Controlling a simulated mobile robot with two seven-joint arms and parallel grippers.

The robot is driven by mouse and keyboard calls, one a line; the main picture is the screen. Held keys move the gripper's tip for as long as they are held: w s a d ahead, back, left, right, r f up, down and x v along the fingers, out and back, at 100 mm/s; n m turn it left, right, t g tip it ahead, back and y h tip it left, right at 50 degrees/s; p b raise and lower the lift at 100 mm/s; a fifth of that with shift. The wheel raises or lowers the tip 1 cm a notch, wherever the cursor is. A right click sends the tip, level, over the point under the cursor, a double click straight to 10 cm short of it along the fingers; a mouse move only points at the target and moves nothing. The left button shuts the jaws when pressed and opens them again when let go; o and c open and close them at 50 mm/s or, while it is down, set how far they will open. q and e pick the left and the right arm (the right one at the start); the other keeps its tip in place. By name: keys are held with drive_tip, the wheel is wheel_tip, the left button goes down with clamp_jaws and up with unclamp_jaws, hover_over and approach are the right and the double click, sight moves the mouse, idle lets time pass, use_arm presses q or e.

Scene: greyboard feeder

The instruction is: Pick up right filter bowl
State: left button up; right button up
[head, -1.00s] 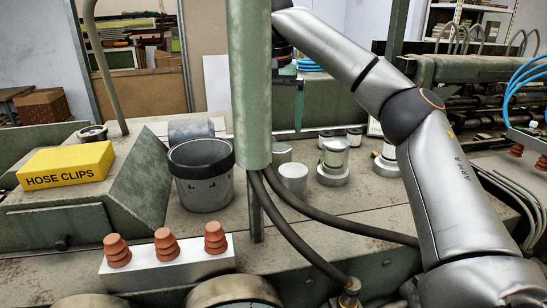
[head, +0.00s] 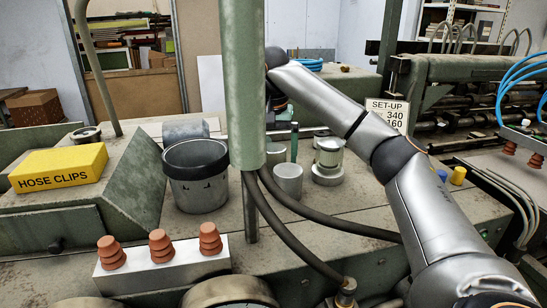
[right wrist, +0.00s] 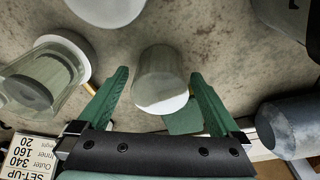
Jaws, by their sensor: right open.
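A clear filter bowl (head: 328,160) with a pale metal base stands upright on the machine top, right of the green column in the head view. It also shows at the left of the right wrist view (right wrist: 42,78). I cannot tell whether it is the right one; my right arm covers the area further right. My right gripper (right wrist: 160,92) is open and empty, pointing down. A pale plain cylinder (right wrist: 160,80) shows between its green fingers, apparently below them and not held. In the head view one finger shows beside the column. My left gripper is out of view.
A second pale cylinder (head: 288,180) stands near the hoses (head: 320,217). The green column (head: 242,90) rises close to my right gripper. A dark-rimmed pot (head: 197,175) stands left of it. A set-up sign (head: 387,112) stands behind my arm.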

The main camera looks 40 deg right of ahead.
drive_tip(key=shift+f, duration=0.45)
drive_tip(key=c, duration=1.3)
drive_tip(key=shift+r, duration=0.1)
